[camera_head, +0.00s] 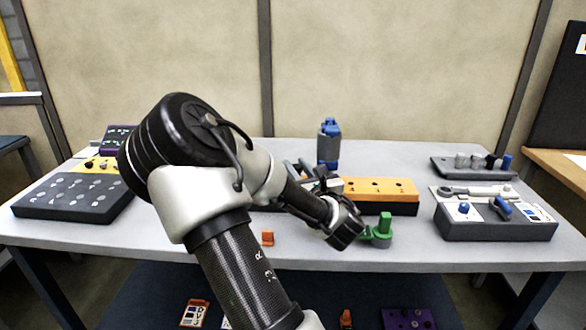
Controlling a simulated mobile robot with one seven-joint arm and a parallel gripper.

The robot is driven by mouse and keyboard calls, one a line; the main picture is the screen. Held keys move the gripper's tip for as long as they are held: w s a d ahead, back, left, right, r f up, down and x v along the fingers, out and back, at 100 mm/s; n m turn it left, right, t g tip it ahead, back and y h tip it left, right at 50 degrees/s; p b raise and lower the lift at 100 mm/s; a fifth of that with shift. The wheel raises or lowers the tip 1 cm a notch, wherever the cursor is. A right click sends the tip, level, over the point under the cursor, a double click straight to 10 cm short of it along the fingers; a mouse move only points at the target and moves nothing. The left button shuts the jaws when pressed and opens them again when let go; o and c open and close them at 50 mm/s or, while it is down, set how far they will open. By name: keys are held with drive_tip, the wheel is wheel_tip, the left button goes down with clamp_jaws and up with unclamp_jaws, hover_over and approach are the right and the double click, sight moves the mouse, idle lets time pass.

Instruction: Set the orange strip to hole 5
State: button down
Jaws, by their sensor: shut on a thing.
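The orange strip (395,193) is the orange top of a long block with a dark base near the middle of the table. A few small dark holes or marks show on its top; its left part is hidden behind my arm, and I cannot read the hole numbers. A green piece (384,222) with an upright post and a wider foot is in front of the strip, at its right half. My gripper (366,232) is shut on the green piece at its left side. I cannot tell whether its foot touches the table.
A small orange piece (267,238) lies near the table's front edge. A blue-grey bottle (329,143) stands behind the strip. A grey box with blue knobs (490,226) is on the right, a dark panel (72,197) on the left. Front right tabletop is clear.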

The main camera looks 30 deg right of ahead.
drive_tip(key=c, duration=1.5)
unclamp_jaws()
